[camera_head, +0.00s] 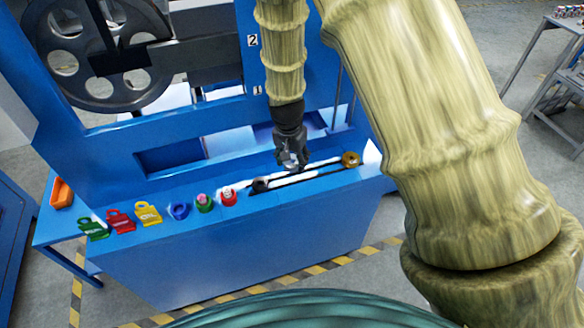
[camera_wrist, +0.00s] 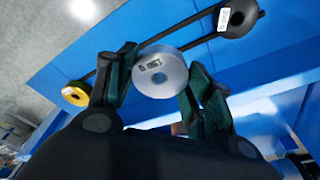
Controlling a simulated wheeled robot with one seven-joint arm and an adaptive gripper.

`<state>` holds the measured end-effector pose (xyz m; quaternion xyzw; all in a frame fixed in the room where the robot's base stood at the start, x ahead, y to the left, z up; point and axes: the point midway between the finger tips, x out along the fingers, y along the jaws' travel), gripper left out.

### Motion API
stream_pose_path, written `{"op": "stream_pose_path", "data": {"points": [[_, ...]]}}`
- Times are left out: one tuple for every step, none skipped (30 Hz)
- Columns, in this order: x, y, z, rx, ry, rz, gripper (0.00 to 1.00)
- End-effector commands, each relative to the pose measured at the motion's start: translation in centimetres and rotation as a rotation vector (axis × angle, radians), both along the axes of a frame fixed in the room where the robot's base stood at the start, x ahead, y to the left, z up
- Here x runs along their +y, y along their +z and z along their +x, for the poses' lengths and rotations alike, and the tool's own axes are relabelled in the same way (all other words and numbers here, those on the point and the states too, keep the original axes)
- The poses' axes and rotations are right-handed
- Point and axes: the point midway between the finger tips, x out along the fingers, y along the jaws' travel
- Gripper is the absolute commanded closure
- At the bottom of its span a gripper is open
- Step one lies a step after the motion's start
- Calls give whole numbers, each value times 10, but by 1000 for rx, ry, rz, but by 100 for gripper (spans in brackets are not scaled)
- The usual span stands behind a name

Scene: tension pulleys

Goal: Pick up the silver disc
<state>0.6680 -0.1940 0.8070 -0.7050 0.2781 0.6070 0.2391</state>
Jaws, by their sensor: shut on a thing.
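The silver disc (camera_wrist: 162,80) is a round, shiny grey pulley with a centre hole and a small label. In the wrist view my gripper (camera_wrist: 158,84) is shut on it, with one dark green finger on each side. In the head view my gripper (camera_head: 291,160) points down over the blue machine's ledge, by the slotted rail. The silver disc (camera_head: 290,160) shows there small and partly hidden between the fingers. I cannot tell whether the disc touches the rail.
A black pulley (camera_head: 260,185) and a gold pulley (camera_head: 350,159) sit at the two ends of the slotted rail (camera_head: 310,176). A large grey wheel (camera_head: 100,60) stands behind.

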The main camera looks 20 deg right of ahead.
Motion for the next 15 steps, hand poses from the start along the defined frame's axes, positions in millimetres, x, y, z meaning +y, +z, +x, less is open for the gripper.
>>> {"op": "stream_pose_path", "data": {"points": [[0,0,-7,1,0,0,76],[0,0,-14,1,0,0,76],[-1,0,-21,1,0,0,76],[-1,0,-28,1,-1,0,76],[-1,0,-33,1,-1,1,76],[-1,0,-42,1,-1,1,76],[-1,0,-48,1,-1,0,76],[-2,0,-55,1,-1,0,76],[-2,0,-65,1,-1,1,76],[-2,-1,-72,1,0,0,76],[-3,-1,-80,1,0,0,76],[-3,0,-90,1,0,0,76],[-3,-1,-98,1,-1,0,76],[-4,-1,-106,1,0,0,76],[-4,-1,-116,1,0,0,76]]}}
